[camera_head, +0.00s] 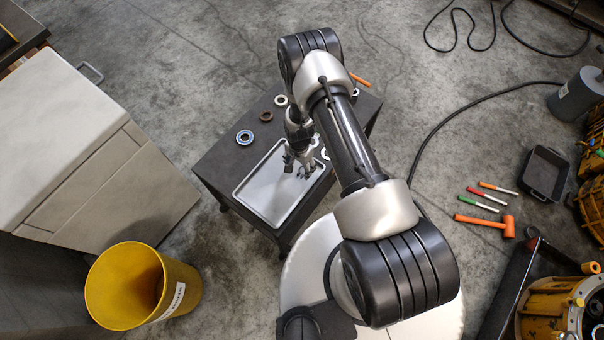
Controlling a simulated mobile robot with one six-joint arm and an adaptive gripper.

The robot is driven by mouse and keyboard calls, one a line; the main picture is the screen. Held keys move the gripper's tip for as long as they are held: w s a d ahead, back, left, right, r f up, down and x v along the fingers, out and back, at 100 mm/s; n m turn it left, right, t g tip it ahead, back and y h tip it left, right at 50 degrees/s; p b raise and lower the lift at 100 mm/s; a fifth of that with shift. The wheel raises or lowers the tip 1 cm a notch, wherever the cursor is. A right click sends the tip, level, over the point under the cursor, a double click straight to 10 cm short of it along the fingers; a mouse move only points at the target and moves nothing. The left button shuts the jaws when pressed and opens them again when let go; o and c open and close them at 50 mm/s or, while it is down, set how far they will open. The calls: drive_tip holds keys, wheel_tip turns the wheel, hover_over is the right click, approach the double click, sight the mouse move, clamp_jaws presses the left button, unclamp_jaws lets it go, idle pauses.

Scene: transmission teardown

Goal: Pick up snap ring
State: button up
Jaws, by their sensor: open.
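My gripper (298,168) is open above the grey metal tray (247,199) on the dark table (224,162). Nothing shows between its fingers. Several rings lie on the table behind and around my arm: a blue-edged ring (245,137), a brown ring (266,116), a pale ring (281,100) and another pale ring (325,153) partly hidden by my arm. I cannot tell which of these, if any, is the snap ring. My arm hides part of the table and tray.
An orange-handled thing (360,81) lies at the table's back edge. A grey cabinet (100,170) stands left, with a yellow bin (125,285) in front. On the floor at right are markers (482,199), an orange hammer (485,223), a black pan (545,172) and a cable (470,107).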

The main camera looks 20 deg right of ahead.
sight(301, 172)
wheel_tip(301, 172, down, 5)
drive_tip(key=shift+s+d+f+b, duration=0.15)
drive_tip(key=shift+f+b, duration=0.05)
drive_tip(key=shift+b, duration=0.7)
drive_tip(key=shift+s+r, duration=0.1)
clamp_jaws()
